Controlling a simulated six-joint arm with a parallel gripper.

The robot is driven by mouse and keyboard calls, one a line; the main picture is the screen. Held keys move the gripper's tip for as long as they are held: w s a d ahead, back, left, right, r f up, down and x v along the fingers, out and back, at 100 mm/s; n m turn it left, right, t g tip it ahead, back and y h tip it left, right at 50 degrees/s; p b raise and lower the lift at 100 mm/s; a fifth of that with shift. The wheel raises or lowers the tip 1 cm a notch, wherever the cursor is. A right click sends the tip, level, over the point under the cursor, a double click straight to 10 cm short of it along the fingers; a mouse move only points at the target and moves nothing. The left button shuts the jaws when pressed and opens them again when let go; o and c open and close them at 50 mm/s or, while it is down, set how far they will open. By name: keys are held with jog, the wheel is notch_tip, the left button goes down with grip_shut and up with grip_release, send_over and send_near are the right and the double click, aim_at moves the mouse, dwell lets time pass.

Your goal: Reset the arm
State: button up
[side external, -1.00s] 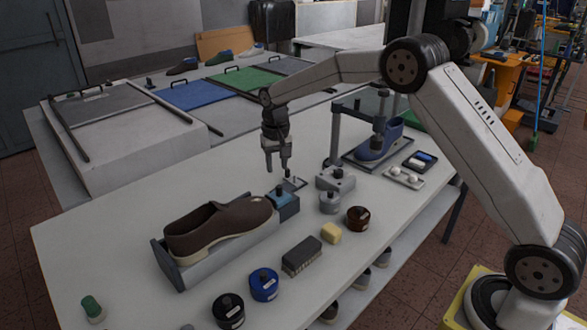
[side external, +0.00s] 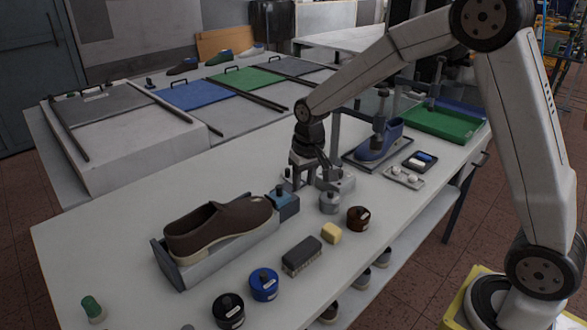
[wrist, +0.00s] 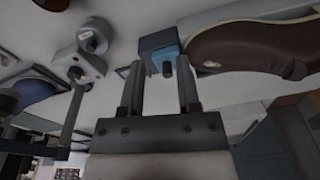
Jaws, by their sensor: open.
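Past the fingertips there is a blue block with a dark knob (wrist: 160,52), which also shows in the side view (side external: 284,203), left of my gripper. The arm is bent, with its elbow high at the upper right. Part of the grey fixture behind the fingers is hidden in the side view.
A brown shoe (side external: 220,225) lies in a grey cradle at left. A blue shoe (side external: 380,143) stands under a post press at right. Jars (side external: 264,285), a brush (side external: 302,256) and a yellow block (side external: 331,233) line the front. A green tray (side external: 440,124) is at the back right.

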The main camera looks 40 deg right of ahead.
jog(key=s+a+f+n+t, duration=0.1)
jog(key=s+f+n, duration=0.1)
jog(key=s, duration=1.5)
jog(key=shift+s, duration=0.3)
